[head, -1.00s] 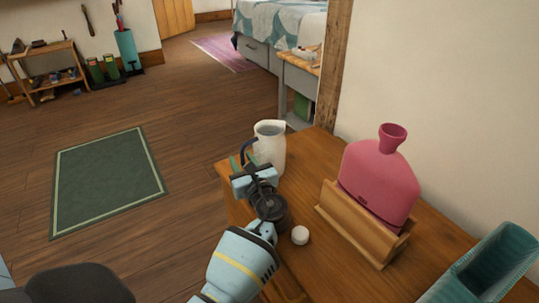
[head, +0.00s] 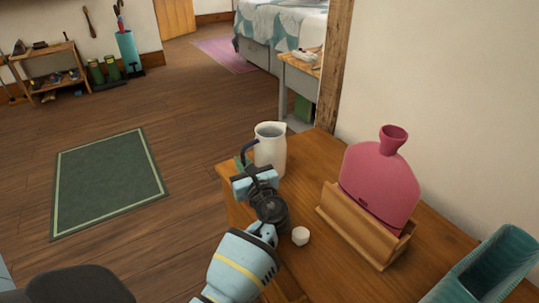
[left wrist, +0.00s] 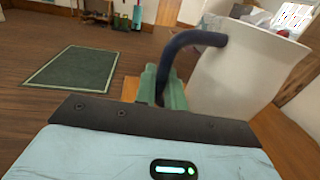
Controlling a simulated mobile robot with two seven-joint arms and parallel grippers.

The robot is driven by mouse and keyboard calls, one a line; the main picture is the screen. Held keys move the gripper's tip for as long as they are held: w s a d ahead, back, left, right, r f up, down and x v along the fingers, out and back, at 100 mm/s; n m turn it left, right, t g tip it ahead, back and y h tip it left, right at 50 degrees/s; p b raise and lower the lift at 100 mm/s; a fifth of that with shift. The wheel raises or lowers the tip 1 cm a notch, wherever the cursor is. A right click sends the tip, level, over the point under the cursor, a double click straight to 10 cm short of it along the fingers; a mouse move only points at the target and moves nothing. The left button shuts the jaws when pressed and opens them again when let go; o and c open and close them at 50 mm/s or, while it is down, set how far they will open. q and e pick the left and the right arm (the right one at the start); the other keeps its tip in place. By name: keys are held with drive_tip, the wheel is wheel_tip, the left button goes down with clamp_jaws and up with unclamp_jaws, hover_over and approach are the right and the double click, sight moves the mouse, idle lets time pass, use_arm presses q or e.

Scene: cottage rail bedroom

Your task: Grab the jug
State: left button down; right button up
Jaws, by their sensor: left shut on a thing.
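A white jug (head: 271,149) with a dark blue handle stands upright at the far end of the wooden table (head: 322,157). My left gripper (head: 246,164) is at the jug's near left side, at the handle. In the left wrist view the handle (left wrist: 196,38) curves down between the green fingers (left wrist: 170,95), and the jug's white body (left wrist: 245,75) is to the right. The left gripper is shut on the handle. The fingertips are partly hidden behind my wrist in the head view. My right gripper does not show.
A small white object (head: 300,236) lies on the table right of my wrist. A pink hot water bottle (head: 380,185) stands in a wooden holder (head: 357,229). A teal container (head: 487,270) is at the near right. The wall bounds the table's right side.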

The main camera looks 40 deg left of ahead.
use_arm(q)
drive_tip(key=shift+f, duration=0.1)
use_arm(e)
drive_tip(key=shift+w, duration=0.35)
use_arm(q)
drive_tip(key=shift+r, duration=0.2)
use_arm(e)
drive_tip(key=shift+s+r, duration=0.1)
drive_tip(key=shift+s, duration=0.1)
use_arm(q)
drive_tip(key=shift+r, duration=0.15)
